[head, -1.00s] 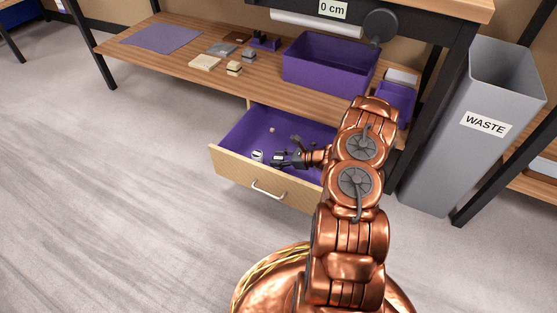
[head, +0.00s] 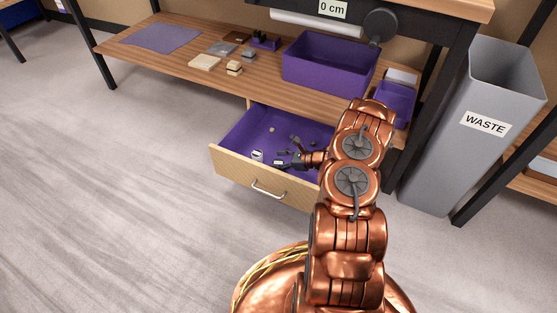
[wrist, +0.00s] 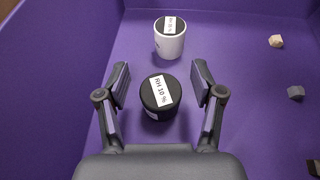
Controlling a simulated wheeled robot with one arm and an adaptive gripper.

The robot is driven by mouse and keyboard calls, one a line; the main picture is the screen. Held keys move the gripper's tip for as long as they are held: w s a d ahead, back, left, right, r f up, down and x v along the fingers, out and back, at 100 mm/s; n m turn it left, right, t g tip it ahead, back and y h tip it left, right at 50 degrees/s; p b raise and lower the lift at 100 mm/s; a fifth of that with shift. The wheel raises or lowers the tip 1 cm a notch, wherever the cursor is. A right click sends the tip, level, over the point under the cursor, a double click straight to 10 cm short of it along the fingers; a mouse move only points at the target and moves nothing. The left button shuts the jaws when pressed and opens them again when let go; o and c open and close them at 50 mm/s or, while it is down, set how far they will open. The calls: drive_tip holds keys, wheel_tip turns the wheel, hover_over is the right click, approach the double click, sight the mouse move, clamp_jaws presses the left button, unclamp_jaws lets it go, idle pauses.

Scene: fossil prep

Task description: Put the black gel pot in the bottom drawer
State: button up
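The black gel pot (wrist: 160,97), with a white "RH 10 %" label, stands on the purple floor of the open drawer (head: 240,176). In the wrist view it is between and just beyond the fingers of my gripper (wrist: 160,88). The fingers are spread wide, with clear gaps on both sides of the pot. In the head view my gripper (head: 287,154) is inside the drawer, and the pot is a small dark shape (head: 280,163) beside the fingers.
A white pot with a black lid (wrist: 169,38) stands just behind the black pot. Small stone-like pieces (wrist: 277,41) lie to the right in the drawer. A purple bin (head: 325,70) sits on the shelf above. A grey waste bin (head: 470,150) stands at right.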

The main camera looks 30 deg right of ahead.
idle(0.3)
drive_tip(key=shift+r, duration=0.45)
drive_tip(key=p+v, duration=0.4)
drive_tip(key=v, duration=0.8)
drive_tip(key=w+a+r+n+g+y, duration=0.35)
drive_tip(key=a+r+n, duration=0.35)
drive_tip(key=a+r, duration=0.55)
drive_tip(key=s+a+r+n+g+h, duration=0.1)
drive_tip(key=s+a+r+n+g, duration=0.3)
drive_tip(key=s+a+r+n, duration=0.45)
drive_tip(key=s+a+r+n+g+h, duration=0.1)
drive_tip(key=s+a+r+n+g, duration=0.35)
drive_tip(key=a, duration=0.65)
drive_tip(key=s+d+r+n+g+h, duration=0.1)
drive_tip(key=s+r+n+h, duration=0.3)
drive_tip(key=s, duration=0.7)
drive_tip(key=s+d+r+n+g+h, duration=0.1)
drive_tip(key=s+r+n+h, duration=0.3)
drive_tip(key=s, duration=0.7)
drive_tip(key=shift+d+n+h, duration=0.35)
drive_tip(key=shift+n+h, duration=0.05)
drive_tip(key=shift+h, duration=0.45)
